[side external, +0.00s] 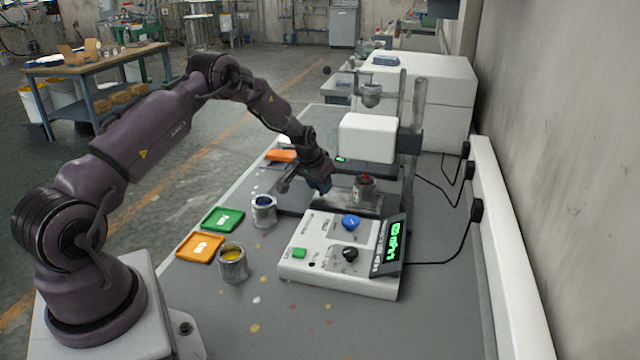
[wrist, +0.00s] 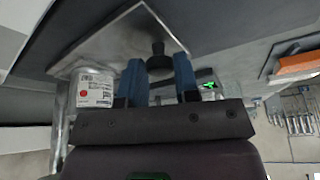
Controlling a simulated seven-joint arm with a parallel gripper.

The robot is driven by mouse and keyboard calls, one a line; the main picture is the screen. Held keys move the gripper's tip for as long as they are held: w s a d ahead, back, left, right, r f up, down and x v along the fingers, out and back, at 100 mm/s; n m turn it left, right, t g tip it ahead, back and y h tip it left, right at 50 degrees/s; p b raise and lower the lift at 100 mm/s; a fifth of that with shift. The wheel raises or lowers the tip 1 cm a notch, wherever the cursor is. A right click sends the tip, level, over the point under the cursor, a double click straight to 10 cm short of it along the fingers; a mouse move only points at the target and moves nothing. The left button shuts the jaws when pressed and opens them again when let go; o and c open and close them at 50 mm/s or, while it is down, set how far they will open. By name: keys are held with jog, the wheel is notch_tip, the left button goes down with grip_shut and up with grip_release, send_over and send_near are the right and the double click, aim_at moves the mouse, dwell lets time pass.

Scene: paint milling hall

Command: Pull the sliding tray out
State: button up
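The sliding tray is a bare metal plate (side external: 340,203) under the white-headed machine in the side external view. In the wrist view its metal surface (wrist: 105,48) narrows to a corner, with a dark knob (wrist: 158,52) there. My gripper (side external: 322,186) is low at the tray's left side. In the wrist view its two blue fingers (wrist: 160,80) are apart, with the knob showing in line with the gap between them. I cannot tell whether they touch the knob. A small can (side external: 364,191) stands on the tray; its white label (wrist: 95,90) shows in the wrist view.
A control box (side external: 340,255) with knobs and a green display stands in front of the machine. The machine's post (side external: 412,150) rises behind the tray.

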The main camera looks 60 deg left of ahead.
grip_shut()
jog(key=s+a, duration=1)
jog(key=shift+s+a, duration=0.2)
jog(key=o, duration=0.7)
grip_release()
jog(key=shift+r, duration=0.1)
jog(key=v, duration=1.2)
jog(key=shift+s+r, duration=0.15)
jog(key=shift+r, duration=0.2)
